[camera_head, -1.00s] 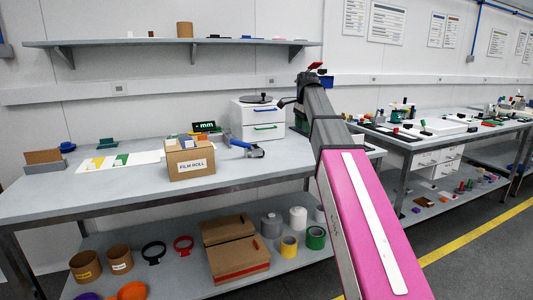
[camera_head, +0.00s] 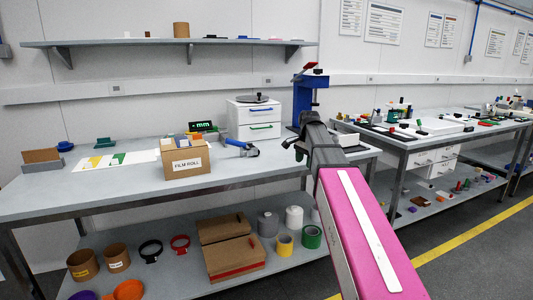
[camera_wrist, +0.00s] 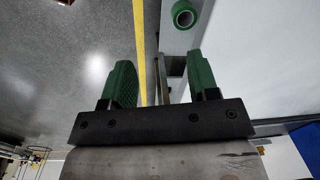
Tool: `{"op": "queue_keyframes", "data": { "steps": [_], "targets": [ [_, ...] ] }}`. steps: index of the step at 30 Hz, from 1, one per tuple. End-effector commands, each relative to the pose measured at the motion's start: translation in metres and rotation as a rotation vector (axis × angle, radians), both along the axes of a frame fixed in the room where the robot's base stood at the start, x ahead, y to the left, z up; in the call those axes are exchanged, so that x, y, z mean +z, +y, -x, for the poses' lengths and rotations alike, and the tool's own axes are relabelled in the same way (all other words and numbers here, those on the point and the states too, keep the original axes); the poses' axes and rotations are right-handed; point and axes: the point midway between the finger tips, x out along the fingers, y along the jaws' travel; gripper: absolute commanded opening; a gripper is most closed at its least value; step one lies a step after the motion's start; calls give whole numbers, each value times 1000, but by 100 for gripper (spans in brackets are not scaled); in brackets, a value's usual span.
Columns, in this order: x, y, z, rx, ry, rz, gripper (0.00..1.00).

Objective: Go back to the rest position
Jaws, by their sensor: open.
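My gripper (camera_wrist: 160,88) shows in the wrist view with two green fingers spread wide apart and nothing between them. Beyond the fingers are the grey floor, a yellow floor line and a table edge. In the head view my pink and grey arm reaches up from the bottom right, and its dark end is in front of the right end of the near workbench (camera_head: 95,200).
A blue press-like stand (camera_head: 313,95) rises just behind my arm's end, beside a white drawer unit (camera_head: 253,120). A film roll box (camera_head: 186,162) stands on the bench. A second table (camera_head: 425,140) is at right. A green roll (camera_wrist: 184,15) shows in the wrist view.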

Motion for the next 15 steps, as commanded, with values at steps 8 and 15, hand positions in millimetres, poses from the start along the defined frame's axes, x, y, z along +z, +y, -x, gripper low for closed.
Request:
{"op": "queue_keyframes", "data": {
  "steps": [8,15],
  "targets": [
    [-109,-9,48,233,15,22,55],
    [-191,-16,95,441,24,38,55]
  ]
}}
